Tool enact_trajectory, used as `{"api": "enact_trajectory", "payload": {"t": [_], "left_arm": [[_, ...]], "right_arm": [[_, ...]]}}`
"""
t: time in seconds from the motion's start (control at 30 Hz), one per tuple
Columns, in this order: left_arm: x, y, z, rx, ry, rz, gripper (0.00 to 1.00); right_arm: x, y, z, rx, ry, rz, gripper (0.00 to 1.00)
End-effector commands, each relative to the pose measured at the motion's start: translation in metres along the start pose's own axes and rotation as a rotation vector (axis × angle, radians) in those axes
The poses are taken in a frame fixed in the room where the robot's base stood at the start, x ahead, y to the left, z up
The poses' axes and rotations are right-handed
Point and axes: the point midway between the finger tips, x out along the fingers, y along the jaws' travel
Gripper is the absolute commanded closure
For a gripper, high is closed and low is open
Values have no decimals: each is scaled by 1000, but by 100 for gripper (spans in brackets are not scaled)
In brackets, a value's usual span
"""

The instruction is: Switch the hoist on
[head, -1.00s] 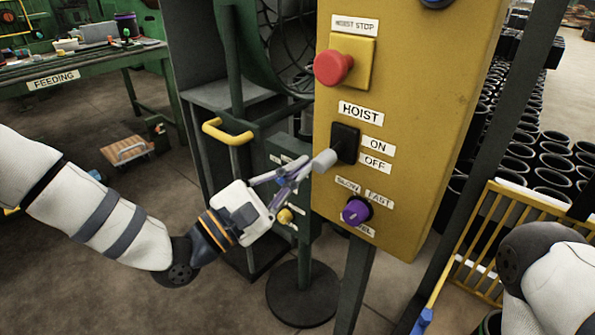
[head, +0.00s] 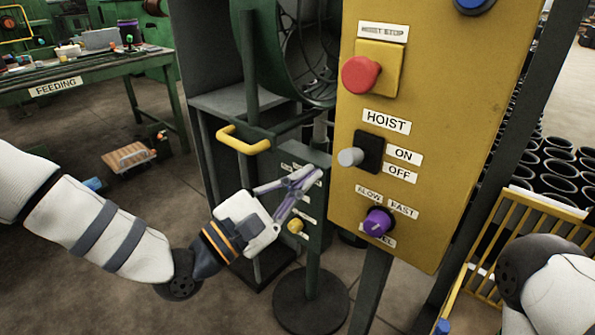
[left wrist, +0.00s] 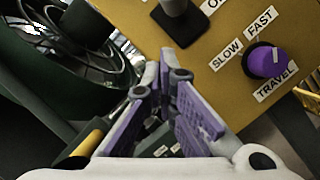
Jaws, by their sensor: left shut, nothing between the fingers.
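The hoist switch is a black plate (head: 372,146) with a grey lever (head: 350,157) on the yellow panel. The lever sticks out from the plate, and its tip appears about level with the ON label (head: 403,155), above the OFF label (head: 400,173). My left gripper (head: 314,177) is shut and empty, left of and below the lever, apart from it. In the left wrist view my left gripper's fingers (left wrist: 160,78) point up toward the panel, with the black plate (left wrist: 185,28) beyond them and the lever partly cut off at the top. My right gripper is out of view.
The panel also carries a red stop button (head: 361,75) above and a purple travel knob (head: 378,222) below. A yellow handle (head: 243,140) and a green box (head: 302,170) are behind my left gripper. A yellow rail (head: 488,245) stands at right.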

Motion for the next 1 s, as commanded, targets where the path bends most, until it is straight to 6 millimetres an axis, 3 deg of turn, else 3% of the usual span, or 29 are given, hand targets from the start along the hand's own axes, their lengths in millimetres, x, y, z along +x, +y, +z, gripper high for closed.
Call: {"api": "enact_trajectory", "payload": {"t": [0.03,0.3,0.5,1.0], "left_arm": [[-1,-9,-5,-6,3,-2,100],[-59,16,17,2,-1,3,100],[-86,23,24,2,0,3,100],[-92,23,25,0,-1,1,100]], "right_arm": [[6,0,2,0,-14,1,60],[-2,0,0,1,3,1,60],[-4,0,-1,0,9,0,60],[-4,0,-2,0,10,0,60]]}}
